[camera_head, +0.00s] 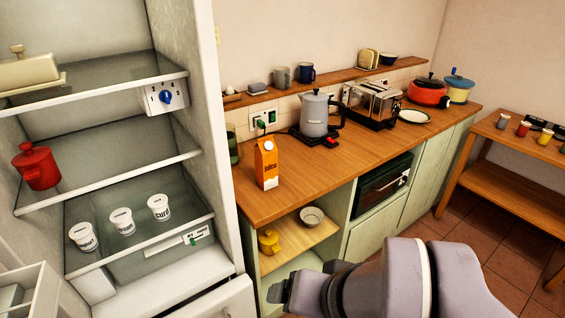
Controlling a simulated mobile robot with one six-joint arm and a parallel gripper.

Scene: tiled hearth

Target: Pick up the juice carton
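The orange juice carton (266,168) with a white top stands upright on the wooden counter (350,157), near its front left end. My gripper (278,291) is at the bottom of the view, low in front of the open shelves and below the carton, apart from it. It is seen from the side and dark, so I cannot tell whether its fingers are open or shut. Nothing hides the carton.
A kettle (314,115) on its base stands behind and right of the carton. A green glass (232,146) is behind left. The open fridge (215,120) stands at left. A toaster (372,102) and pots are farther right. Counter right of the carton is clear.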

